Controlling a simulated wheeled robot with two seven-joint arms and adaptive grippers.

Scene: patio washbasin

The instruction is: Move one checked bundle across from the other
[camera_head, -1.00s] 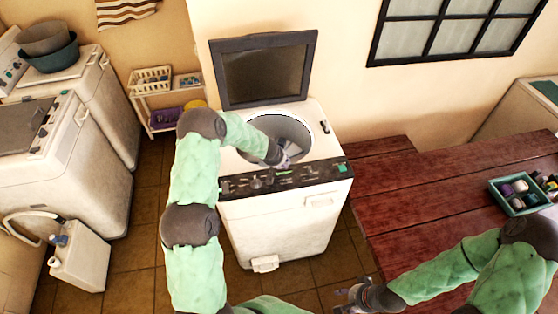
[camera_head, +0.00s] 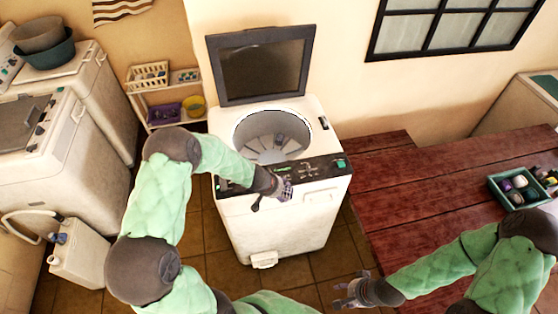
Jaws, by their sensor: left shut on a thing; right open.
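I cannot make out a checked bundle in this view. My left gripper (camera_head: 284,190) is in front of the control panel of an open-lidded washing machine (camera_head: 275,225), outside its drum (camera_head: 263,133). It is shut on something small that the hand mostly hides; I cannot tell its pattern. The drum's ribbed grey inside shows, and I cannot tell whether any cloth lies in it. My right gripper (camera_head: 347,291) is open and empty, low at the bottom, left of the red wooden table (camera_head: 420,205).
The machine's lid (camera_head: 262,65) stands up against the wall. A green tray (camera_head: 518,203) of small items sits on the table at right. A white shelf (camera_head: 160,97) with baskets stands behind. Other washers (camera_head: 50,150) and a white canister (camera_head: 80,258) are at left.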

